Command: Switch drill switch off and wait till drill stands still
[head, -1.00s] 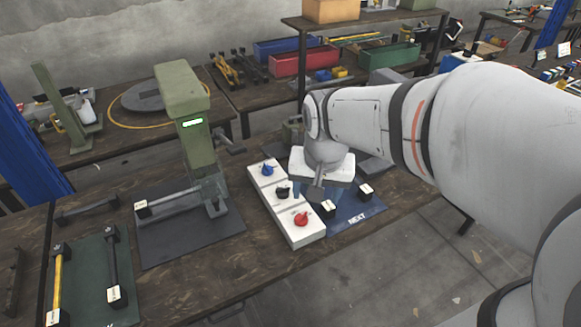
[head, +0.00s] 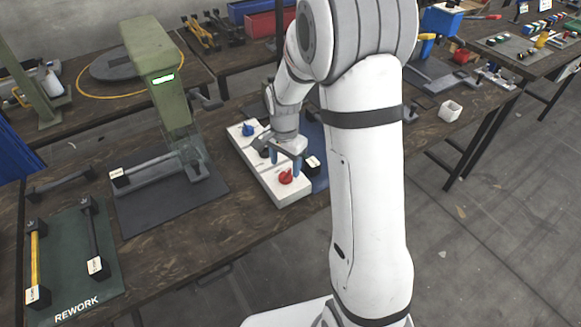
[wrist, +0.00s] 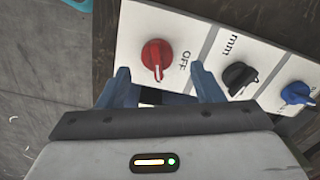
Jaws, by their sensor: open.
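A white switch panel (head: 270,190) lies on the bench with a red knob (head: 286,177), a black knob (head: 264,152) and a blue knob (head: 248,130). In the wrist view the red knob (wrist: 157,56) has OFF printed beside it, and the black knob (wrist: 238,77) has "mm" beside it. Which knob is the drill switch is not labelled legibly. My gripper (head: 285,161) is open and empty above the panel. Its blue fingers (wrist: 160,71) point at the red knob, one on each side in the picture; contact cannot be seen. No drill is clearly recognisable.
A green press (head: 150,45) with a lit green display stands left of the panel, a bar lying at its base. A green REWORK mat (head: 70,270) is at the front left. A blue mat (head: 318,180) with a black part lies right of the panel.

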